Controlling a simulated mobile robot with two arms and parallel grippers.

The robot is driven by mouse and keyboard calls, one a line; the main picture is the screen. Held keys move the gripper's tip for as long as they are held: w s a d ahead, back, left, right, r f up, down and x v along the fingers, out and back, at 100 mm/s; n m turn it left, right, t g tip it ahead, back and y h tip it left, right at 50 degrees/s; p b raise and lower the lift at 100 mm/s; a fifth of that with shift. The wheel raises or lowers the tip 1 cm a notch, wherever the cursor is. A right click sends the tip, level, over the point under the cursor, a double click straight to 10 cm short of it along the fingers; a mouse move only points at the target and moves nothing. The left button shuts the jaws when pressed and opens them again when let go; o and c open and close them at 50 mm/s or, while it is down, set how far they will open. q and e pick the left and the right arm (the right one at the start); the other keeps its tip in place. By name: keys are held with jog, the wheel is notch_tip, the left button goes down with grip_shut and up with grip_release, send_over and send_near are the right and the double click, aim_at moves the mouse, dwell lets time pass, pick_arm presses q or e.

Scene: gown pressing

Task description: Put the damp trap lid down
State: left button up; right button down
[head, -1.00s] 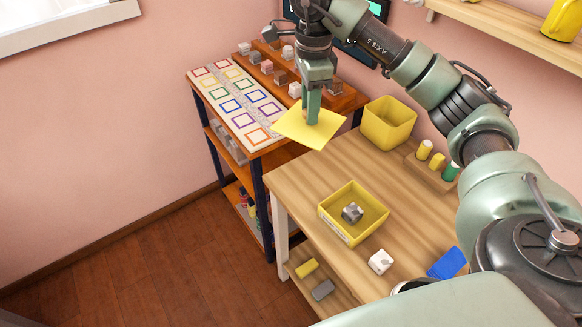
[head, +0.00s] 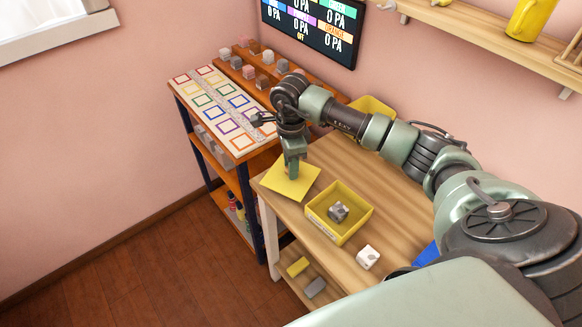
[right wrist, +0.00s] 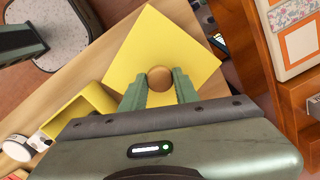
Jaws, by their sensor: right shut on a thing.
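The lid is a flat yellow square (head: 308,174) with a round wooden knob. My right gripper (head: 292,174) is shut on the knob. In the right wrist view the lid (right wrist: 146,42) shows beyond the fingers (right wrist: 159,80), with the knob between them. The lid is at the table's left corner, roughly level; I cannot tell whether it touches the tabletop. An open yellow box (head: 322,227) with a grey block (head: 338,211) inside stands just right of the lid. My left gripper is not in view.
The wooden table (head: 395,205) has a white block (head: 368,257) and a blue item (head: 428,256) near its front. A yellow bin (head: 374,106) is partly hidden behind my right arm. A rack with a colored-square board (head: 217,104) stands at left.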

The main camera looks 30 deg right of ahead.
jog(key=shift+f, duration=0.9)
jog(key=shift+f, duration=0.1)
jog(key=c, duration=1.5)
grip_release()
jog(key=shift+f, duration=0.1)
jog(key=o, duration=0.4)
jog(key=shift+o, duration=0.2)
